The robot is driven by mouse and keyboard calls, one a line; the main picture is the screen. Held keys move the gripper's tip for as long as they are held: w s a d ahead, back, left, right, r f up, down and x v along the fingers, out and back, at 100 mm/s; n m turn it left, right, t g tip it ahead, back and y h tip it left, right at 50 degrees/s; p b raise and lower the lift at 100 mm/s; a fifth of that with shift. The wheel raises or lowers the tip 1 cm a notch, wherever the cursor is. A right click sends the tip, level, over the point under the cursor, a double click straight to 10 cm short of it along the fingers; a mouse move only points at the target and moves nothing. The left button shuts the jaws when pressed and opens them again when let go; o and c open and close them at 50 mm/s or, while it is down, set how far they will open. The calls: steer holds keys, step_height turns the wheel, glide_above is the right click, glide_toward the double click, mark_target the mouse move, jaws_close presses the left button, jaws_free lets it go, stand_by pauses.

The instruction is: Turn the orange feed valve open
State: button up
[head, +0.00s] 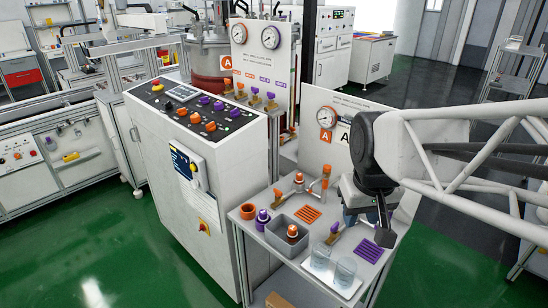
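Small valves with coloured handles sit along the foot of the upright panel with two gauges; an orange-handled valve (228,86) is at its left end, beside purple ones. A pipe fitting with an orange top (298,179) stands at the back of the small bench, with more orange parts beside it. I cannot tell from this view which of these is the feed valve, or how far any handle is turned. My gripper (381,232) points down above the right side of the bench, to the right of the fittings and apart from them. Its fingers are too small and dark to read.
The bench holds an orange cup (247,211), a grey bin (290,232) with an orange-topped piece, purple-topped pieces, glass beakers (344,272) on a white tray, an orange grid (307,215) and a purple grid (369,251). A gauge panel (318,98) rises behind. A control cabinet (170,165) stands left.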

steer(key=w+a+n, duration=0.2)
steer(key=w, duration=0.9)
steer(key=n+g, duration=0.2)
steer(key=n, duration=0.4)
glide_above(278, 193)
steer(key=f, duration=1.3)
steer(key=w+f, duration=0.1)
steer(key=f, duration=0.5)
steer(key=shift+f, duration=0.2)
steer(key=shift+s, duration=0.1)
steer(key=shift+f, duration=3.9)
steer(key=shift+c, duration=0.3)
